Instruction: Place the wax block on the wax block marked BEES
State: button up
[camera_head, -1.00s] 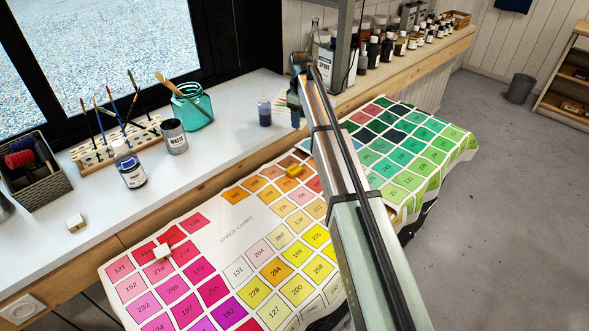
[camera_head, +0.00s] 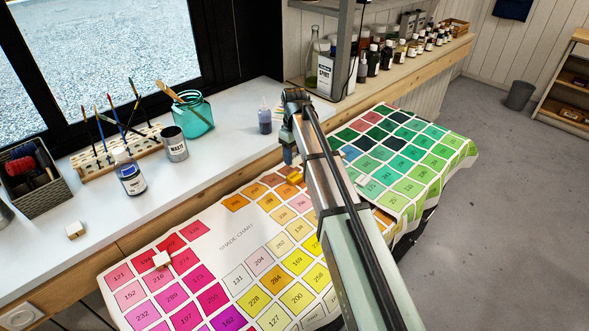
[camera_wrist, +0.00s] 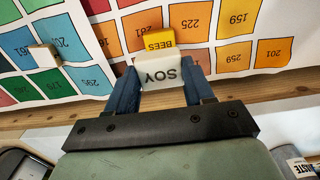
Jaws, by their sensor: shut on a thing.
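My gripper (camera_wrist: 158,88) is shut on a white wax block (camera_wrist: 160,73) marked SOY, with one blue finger on each side. The yellow wax block marked BEES (camera_wrist: 160,40) lies on the shade chart just beyond the held block in the wrist view. The held block partly covers it, and I cannot tell whether they touch. In the head view the yellow block (camera_head: 295,177) sits among the orange squares, right below my gripper (camera_head: 291,160). The held block is not distinguishable there.
A dropper bottle (camera_head: 264,120), teal jar (camera_head: 194,113) and waste tin (camera_head: 174,143) stand behind.

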aim_at(294, 176)
jog(key=shift+f, duration=3)
jog(key=o, duration=1)
jog(key=shift+f, duration=0.15)
notch_tip(294, 176, up, 12)
jog(key=shift+r, duration=0.2)
jog(key=shift+d, duration=0.1)
